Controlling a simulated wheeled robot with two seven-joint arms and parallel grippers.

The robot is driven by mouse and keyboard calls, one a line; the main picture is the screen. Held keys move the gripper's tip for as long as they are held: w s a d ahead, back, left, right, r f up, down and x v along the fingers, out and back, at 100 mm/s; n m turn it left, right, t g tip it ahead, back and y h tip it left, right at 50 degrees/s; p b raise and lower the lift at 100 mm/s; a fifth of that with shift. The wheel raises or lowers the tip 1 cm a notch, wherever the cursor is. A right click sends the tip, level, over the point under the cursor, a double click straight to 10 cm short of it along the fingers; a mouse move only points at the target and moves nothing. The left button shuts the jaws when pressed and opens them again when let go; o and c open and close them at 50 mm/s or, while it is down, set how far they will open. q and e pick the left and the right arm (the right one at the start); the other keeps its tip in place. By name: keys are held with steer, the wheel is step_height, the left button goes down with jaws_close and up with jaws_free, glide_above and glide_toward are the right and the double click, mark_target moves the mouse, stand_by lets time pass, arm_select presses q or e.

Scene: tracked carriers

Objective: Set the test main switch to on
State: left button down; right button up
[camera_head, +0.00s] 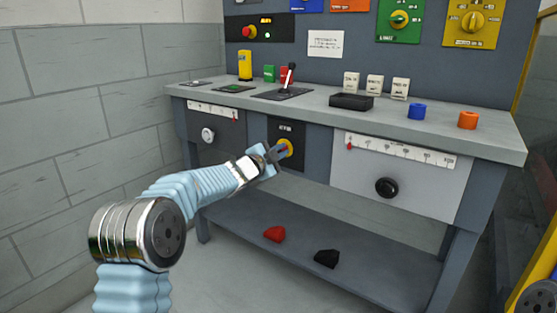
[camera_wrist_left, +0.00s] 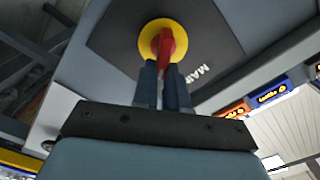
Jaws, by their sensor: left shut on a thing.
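The main switch (camera_head: 287,147) is a yellow disc with a red handle on a black plate, set in the front of the bench below its top. In the left wrist view the yellow disc (camera_wrist_left: 153,33) and the red handle (camera_wrist_left: 167,43) show close up, with the word "MAIN" on the plate. My left gripper (camera_head: 277,152) reaches the switch from the left; in the wrist view its two fingers (camera_wrist_left: 163,75) are shut on the red handle. The fingers hide part of the handle, and I cannot tell which marking it points to. My right gripper is out of view.
The bench top (camera_head: 315,108) carries a lever (camera_head: 289,80), a black tray (camera_head: 351,101), a blue ring (camera_head: 417,111) and an orange ring (camera_head: 468,120). A black knob (camera_head: 387,187) sticks out at right. Red (camera_head: 274,234) and black (camera_head: 327,258) pieces lie on the lower shelf.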

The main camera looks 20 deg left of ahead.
arm_select(q)
steer(key=shift+d+f+m+b, duration=0.1)
steer(key=shift+f+m+b, duration=0.1)
steer(key=shift+m+b, duration=0.7)
steer(key=shift+d+f+m+b, duration=0.15)
steer(key=shift+m+b, duration=0.4)
steer(key=shift+m, duration=0.7)
steer(key=shift+f+m+b, duration=0.25)
steer(key=shift+m+b, duration=0.5)
steer(key=shift+m, duration=0.3)
steer(key=c, duration=1.2)
jaws_free()
steer(key=shift+o, duration=0.2)
steer(key=b+v, duration=0.1)
steer(key=v, duration=1.3)
steer(key=shift+b, duration=0.35)
